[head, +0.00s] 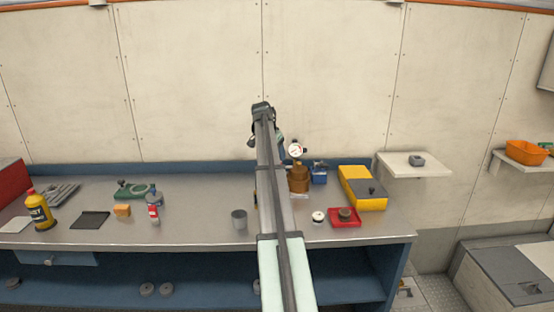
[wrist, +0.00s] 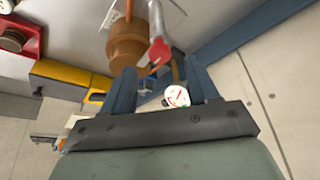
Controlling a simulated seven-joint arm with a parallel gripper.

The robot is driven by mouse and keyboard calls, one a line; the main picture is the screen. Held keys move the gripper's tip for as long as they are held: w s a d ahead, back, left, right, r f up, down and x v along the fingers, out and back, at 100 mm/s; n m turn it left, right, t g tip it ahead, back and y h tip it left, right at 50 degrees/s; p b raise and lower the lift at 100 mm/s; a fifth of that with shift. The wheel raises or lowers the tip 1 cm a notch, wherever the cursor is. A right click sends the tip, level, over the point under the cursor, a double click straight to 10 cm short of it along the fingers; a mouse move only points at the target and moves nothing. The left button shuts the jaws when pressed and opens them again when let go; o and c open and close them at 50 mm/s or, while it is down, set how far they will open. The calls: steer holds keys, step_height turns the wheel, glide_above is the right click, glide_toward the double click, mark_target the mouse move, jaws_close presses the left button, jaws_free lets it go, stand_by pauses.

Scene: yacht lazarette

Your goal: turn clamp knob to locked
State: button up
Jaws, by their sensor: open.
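I cannot tell for sure which part is the clamp knob. A brown cylindrical fitting (head: 298,180) stands at the back of the bench, with a white dial gauge (head: 295,150) above it. In the wrist view the brown fitting (wrist: 127,45) has a red lever-like part (wrist: 155,53) beside it, and the gauge (wrist: 177,96) shows between my fingers. A red block with a dark round knob (head: 345,213) sits near the front edge; its knob also shows in the wrist view (wrist: 13,38). My gripper (wrist: 161,76) is open with nothing between its fingertips, pointing towards the red part.
A white round piece (head: 318,216) lies left of the red block. A grey cup (head: 239,219) and a yellow bottle (head: 40,211) are further left. The wall is close behind.

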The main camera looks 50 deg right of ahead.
steer(key=v, duration=0.9)
steer(key=shift+r, duration=0.3)
